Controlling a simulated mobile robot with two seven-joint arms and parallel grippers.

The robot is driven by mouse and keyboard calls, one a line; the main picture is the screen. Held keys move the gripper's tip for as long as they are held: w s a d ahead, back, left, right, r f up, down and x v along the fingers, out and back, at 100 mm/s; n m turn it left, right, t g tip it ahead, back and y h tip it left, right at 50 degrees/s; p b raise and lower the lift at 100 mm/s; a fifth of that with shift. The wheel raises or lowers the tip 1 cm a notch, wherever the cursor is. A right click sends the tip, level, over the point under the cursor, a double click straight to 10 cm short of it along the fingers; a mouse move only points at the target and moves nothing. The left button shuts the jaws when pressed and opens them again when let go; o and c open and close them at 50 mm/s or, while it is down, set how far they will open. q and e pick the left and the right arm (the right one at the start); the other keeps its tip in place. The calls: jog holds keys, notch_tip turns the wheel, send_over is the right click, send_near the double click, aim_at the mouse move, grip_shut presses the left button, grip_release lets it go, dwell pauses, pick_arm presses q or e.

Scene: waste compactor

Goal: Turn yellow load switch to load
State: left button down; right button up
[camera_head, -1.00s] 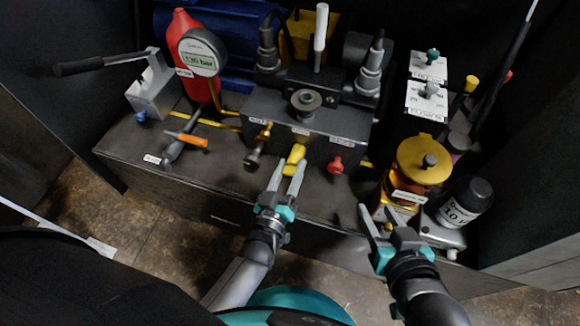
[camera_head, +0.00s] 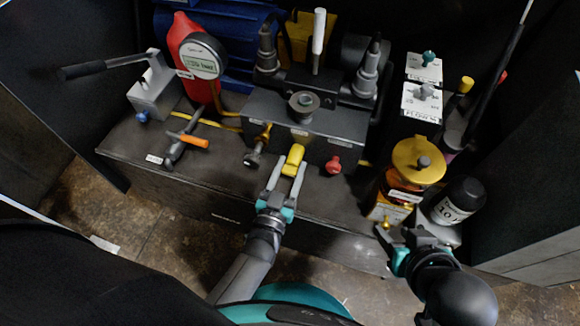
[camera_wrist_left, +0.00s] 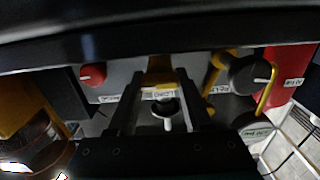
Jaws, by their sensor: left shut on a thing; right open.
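The yellow load switch (camera_head: 293,159) is on the front of the dark grey valve block (camera_head: 300,128), at its middle. My left gripper (camera_head: 289,170) reaches up from the front with one finger on each side of the switch and is shut on it. In the left wrist view the yellow switch (camera_wrist_left: 160,70) shows between the two dark fingers, with a small white label at it; the label's text is too small to read surely. My right gripper (camera_head: 394,236) is open and empty, off the bench's front edge at the right.
A red knob (camera_head: 333,165) is right of the switch and a brass-stemmed valve (camera_head: 257,148) left of it. A yellow-capped jar (camera_head: 418,162) and a black-capped bottle (camera_head: 461,199) stand near my right gripper. A hammer (camera_head: 187,140) lies at the left.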

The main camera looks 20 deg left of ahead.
pick_arm(q)
jog(key=shift+c, duration=1.6)
grip_release()
jog(key=shift+s, duration=0.1)
jog(key=shift+s, duration=0.6)
jog(key=s+p, duration=0.1)
jog(key=s, duration=0.2)
jog(key=shift+s+a+p, duration=0.1)
jog(key=shift+s+p, duration=0.25)
jog(key=shift+p, duration=0.05)
jog(key=s+p, duration=0.2)
jog(key=s, duration=0.8)
jog(key=shift+a, duration=0.15)
pick_arm(e)
jog(key=s+d+f+g, duration=0.1)
jog(key=s+d+f+g+h, duration=0.1)
jog(key=d+f+g, duration=0.1)
jog(key=f, duration=0.1)
jog(key=shift+s, duration=0.4)
